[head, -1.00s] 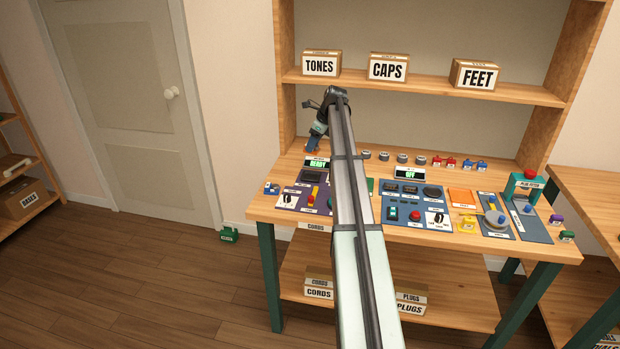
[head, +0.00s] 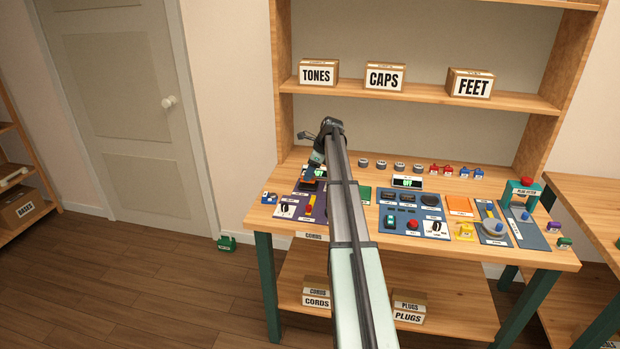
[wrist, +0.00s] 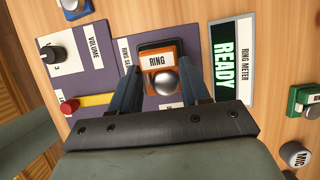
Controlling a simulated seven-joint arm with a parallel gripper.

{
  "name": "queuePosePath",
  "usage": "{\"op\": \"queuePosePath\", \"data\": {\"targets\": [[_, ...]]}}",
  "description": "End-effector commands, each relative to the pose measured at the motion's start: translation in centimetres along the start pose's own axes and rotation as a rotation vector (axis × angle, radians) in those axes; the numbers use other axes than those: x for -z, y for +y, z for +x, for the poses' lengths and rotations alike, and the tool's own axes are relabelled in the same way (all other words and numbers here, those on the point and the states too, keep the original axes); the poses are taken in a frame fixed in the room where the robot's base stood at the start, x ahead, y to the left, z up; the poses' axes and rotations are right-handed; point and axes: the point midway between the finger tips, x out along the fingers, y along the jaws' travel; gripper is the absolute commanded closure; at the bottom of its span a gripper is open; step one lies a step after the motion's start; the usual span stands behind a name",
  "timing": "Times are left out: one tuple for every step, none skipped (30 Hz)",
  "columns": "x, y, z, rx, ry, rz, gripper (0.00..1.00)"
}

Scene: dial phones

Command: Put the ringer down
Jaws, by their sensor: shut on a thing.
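The ringer (wrist: 157,62) is a small orange block with a white RING label and a silver dome. In the wrist view it sits between the two fingers of my gripper (wrist: 163,75), which is shut on it. The ringer is over a dark seat (wrist: 150,43) on the purple panel (wrist: 108,92), beside a label that starts with RING. I cannot tell whether it touches the seat. In the head view my gripper (head: 313,180) is low over the back of the purple panel, and my arm hides part of it.
The ring meter (wrist: 226,65) beside the panel reads READY. A black volume knob (wrist: 55,54) and a red-tipped yellow lever (wrist: 90,102) are on the panel's other side. A green block (wrist: 303,100) and a grey MIC piece (wrist: 295,154) lie past the meter.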

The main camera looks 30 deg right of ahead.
Motion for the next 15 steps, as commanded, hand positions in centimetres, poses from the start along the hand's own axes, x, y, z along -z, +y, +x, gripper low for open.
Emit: {"op": "queuePosePath", "data": {"targets": [[0.3,0.0,0.7,-0.001,0.0,0.001,0.92],[0.4,0.0,1.1,-0.001,0.0,0.001,0.92],[0.6,0.0,1.6,-0.001,0.0,0.001,0.92],[0.8,0.0,1.8,-0.001,0.0,0.001,0.92],[0.8,0.0,2.1,-0.001,0.0,0.001,0.92],[0.9,0.0,2.2,0.0,0.0,0.001,0.92],[0.9,0.0,2.3,0.0,0.0,0.001,0.92],[0.9,0.0,2.3,0.0,0.0,0.001,0.92],[0.9,0.0,2.3,0.0,0.0,0.0,0.92],[0.9,0.0,2.3,0.0,0.0,0.0,0.92],[0.9,0.0,2.2,0.0,0.0,0.0,0.92],[0.9,0.0,2.2,0.0,0.0,0.001,0.92],[0.9,0.0,2.2,0.0,0.0,0.001,0.92],[0.9,0.0,2.3,0.0,0.0,0.001,0.92],[1.0,0.0,2.3,0.0,0.0,0.001,0.92]]}}
